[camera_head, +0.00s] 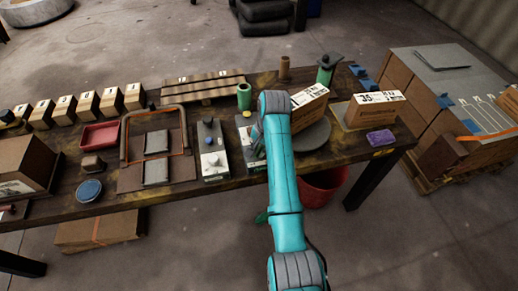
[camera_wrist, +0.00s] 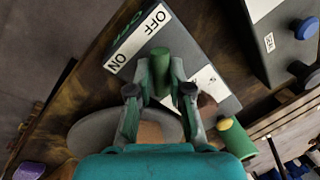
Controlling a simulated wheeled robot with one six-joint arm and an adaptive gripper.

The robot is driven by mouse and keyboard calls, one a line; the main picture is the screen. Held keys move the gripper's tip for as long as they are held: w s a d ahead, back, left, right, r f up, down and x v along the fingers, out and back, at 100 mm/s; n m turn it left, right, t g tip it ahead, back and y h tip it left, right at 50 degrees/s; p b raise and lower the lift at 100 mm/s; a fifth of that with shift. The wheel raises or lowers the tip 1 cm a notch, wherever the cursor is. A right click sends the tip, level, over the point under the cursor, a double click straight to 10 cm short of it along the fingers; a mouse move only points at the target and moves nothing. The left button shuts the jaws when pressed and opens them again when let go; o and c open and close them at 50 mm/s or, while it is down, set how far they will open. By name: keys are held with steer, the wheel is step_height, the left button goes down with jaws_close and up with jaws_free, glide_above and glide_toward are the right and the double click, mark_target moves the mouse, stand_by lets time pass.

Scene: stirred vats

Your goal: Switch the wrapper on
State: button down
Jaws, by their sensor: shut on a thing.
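A switch box (camera_wrist: 205,90) with a white label (camera_wrist: 138,40) reading OFF and ON fills the middle of the wrist view. A green handle (camera_wrist: 160,62) stands up from it beside the label. My gripper (camera_wrist: 160,90) has its two fingers on either side of this handle and is shut on it. I cannot tell for sure which word the handle is set to. In the head view the box (camera_head: 245,132) is on the table, partly behind my arm, and my gripper's fingertips are mostly hidden. A grey round plate (camera_head: 312,136) lies right of the box.
Another control box (camera_head: 213,165) with a blue knob stands to the left. Cartons (camera_head: 375,110) and a purple block (camera_head: 381,138) are to the right. A green cylinder (camera_head: 244,96) stands behind the switch box. A red bin (camera_head: 322,190) is below the table's front edge.

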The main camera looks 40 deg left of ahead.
steer(key=n, duration=0.4)
steer(key=shift+g, duration=0.4)
steer(key=n+h, duration=0.1)
steer(key=n, duration=0.3)
steer(key=shift+a+n+g, duration=0.15)
steer(key=shift+n+g, duration=0.15)
steer(key=n, duration=0.4)
steer(key=shift+n+h, duration=0.3)
steer(key=shift+a+n+h, duration=0.1)
steer(key=shift+n+h, duration=0.3)
steer(key=shift+n, duration=1.4)
steer(key=c, duration=1.1)
jaws_free()
